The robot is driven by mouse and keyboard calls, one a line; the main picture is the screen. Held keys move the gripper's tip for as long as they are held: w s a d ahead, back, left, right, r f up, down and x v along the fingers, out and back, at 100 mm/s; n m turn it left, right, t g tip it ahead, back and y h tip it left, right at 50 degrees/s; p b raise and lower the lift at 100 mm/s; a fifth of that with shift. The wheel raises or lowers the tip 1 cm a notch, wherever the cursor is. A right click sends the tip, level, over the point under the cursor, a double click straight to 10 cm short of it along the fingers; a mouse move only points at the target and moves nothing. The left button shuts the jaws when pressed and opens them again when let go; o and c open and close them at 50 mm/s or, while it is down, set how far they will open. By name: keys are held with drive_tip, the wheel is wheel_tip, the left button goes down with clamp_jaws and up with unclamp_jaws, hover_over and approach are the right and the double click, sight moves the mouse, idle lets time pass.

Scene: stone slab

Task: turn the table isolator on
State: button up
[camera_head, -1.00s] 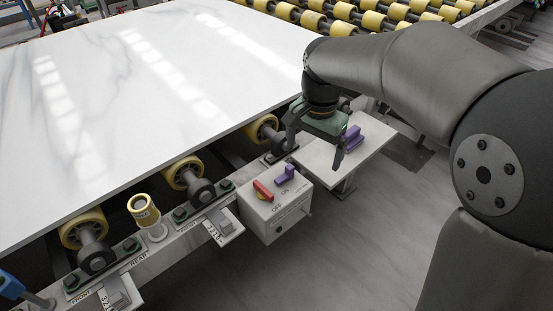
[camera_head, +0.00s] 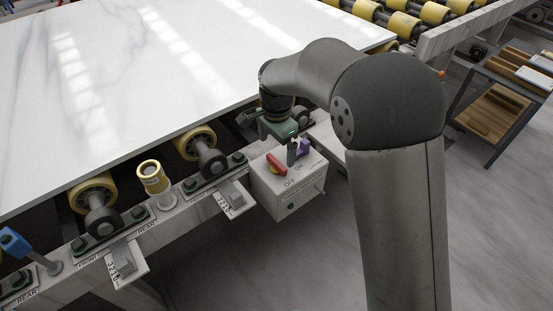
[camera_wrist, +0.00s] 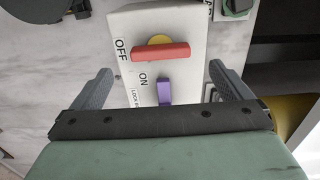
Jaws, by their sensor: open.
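The isolator is a pale box (camera_head: 278,196) on the side of the table frame. Its red handle (camera_head: 277,164) sits on a yellow disc, and its near end points toward the OFF label. A purple piece (camera_head: 303,147) stands on the box by the ON label. My gripper (camera_head: 292,155) is open over the box, partly hidden by my arm. In the wrist view the red handle (camera_wrist: 150,53) lies crosswise ahead of the open fingers (camera_wrist: 160,72). The purple piece (camera_wrist: 164,92) is between the fingers in that view, its lower part hidden by the gripper body. I cannot tell any contact.
A white stone slab (camera_head: 130,70) lies on yellow rollers (camera_head: 196,143) behind the box. A yellow-capped post (camera_head: 152,178) and bracket plates (camera_head: 234,199) stand to the left. A shelf cart (camera_head: 500,100) is at the right. The floor in front is clear.

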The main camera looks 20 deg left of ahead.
sight(277, 162)
drive_tip(key=shift+f, duration=2.75)
drive_tip(key=c, duration=1)
